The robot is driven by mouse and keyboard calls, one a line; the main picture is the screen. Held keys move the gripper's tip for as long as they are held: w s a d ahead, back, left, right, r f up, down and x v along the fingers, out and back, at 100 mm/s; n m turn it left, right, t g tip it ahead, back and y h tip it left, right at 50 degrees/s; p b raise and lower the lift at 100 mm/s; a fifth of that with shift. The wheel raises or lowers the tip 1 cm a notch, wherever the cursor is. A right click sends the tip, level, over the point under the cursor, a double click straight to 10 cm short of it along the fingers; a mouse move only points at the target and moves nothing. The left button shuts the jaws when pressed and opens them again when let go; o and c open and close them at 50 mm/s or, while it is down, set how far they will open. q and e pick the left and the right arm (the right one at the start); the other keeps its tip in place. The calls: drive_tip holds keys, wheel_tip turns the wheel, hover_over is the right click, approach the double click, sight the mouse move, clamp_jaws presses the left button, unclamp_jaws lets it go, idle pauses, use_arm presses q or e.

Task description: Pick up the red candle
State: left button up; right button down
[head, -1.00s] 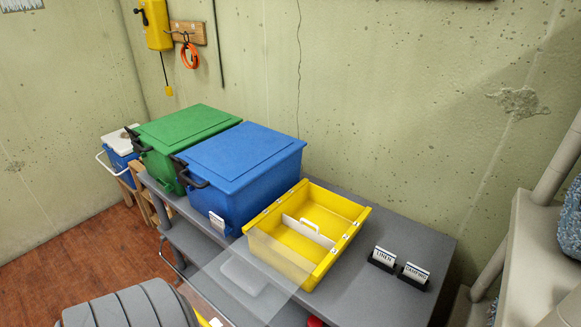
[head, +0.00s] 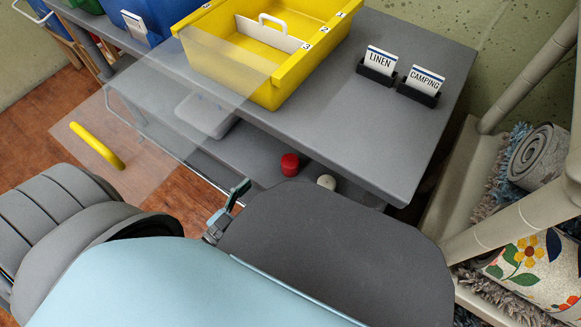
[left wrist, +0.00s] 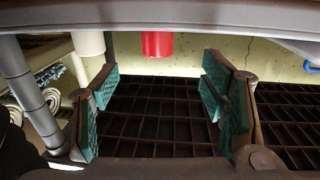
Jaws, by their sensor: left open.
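The red candle (head: 290,164) is a short cylinder on the lower shelf of the grey table, just under the front edge of the tabletop. In the left wrist view, which looks upside down, the red candle (left wrist: 157,44) shows beyond and between the open fingers. My left gripper (head: 228,208) is mostly hidden behind my own arm and is just in front of the lower shelf, left of and nearer than the candle. In the left wrist view my left gripper (left wrist: 160,85) is open with nothing between its teal pads. My right gripper is out of view.
A cream candle (head: 327,182) stands right of the red one. The tabletop (head: 330,112) overhangs the shelf. A yellow divided box (head: 262,92) with a clear lid and LINEN (head: 379,66) and CAMPING (head: 421,84) signs are on top. Rolled rugs (head: 540,155) lie at the right.

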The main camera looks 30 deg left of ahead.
sight(284, 168)
use_arm(q)
drive_tip(key=x, duration=0.4)
drive_tip(key=b+x, duration=0.1)
drive_tip(key=x, duration=0.4)
drive_tip(key=r+b+x, duration=0.1)
drive_tip(key=x, duration=0.3)
drive_tip(key=shift+w+d, duration=0.15)
drive_tip(key=shift+d, duration=0.1)
drive_tip(key=shift+w+d, duration=0.1)
drive_tip(key=shift+w, duration=0.2)
drive_tip(key=shift+r, duration=0.1)
drive_tip(key=c, duration=1.3)
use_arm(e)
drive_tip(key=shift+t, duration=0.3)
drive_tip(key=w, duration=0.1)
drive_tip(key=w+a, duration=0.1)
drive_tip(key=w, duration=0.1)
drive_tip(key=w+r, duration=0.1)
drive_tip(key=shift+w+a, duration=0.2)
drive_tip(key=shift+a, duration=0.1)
